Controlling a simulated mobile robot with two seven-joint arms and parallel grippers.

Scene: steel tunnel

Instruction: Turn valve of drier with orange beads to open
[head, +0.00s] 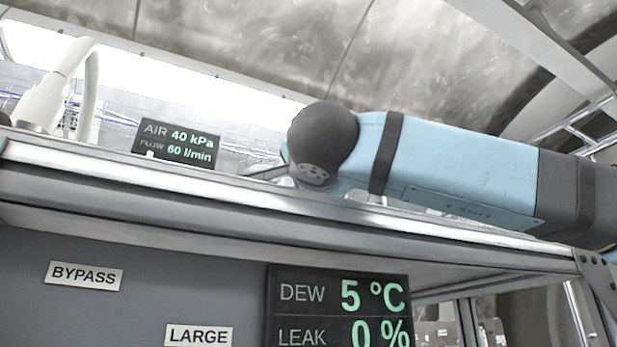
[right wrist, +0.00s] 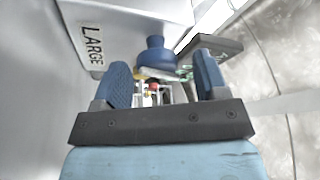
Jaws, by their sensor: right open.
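My right gripper (right wrist: 163,80) is open in the right wrist view, its two blue ribbed fingers spread apart. A blue rounded part (right wrist: 155,55) shows beyond and between the fingertips; I cannot tell whether it is a valve part. Small red and yellow parts (right wrist: 153,88) lie deeper between the fingers, too small to name. No drier with orange beads can be made out in either view. In the head view my right arm reaches in from the right above the frame, and its gripper cannot be made out. My left gripper is not in view.
A metal frame rail (head: 250,200) crosses the head view under my right arm. Below it are BYPASS (head: 84,276) and LARGE (head: 198,336) labels and a DEW/LEAK display (head: 338,310). An AIR/FLOW display (head: 177,144) and a white curved pipe (head: 60,85) stand behind the rail.

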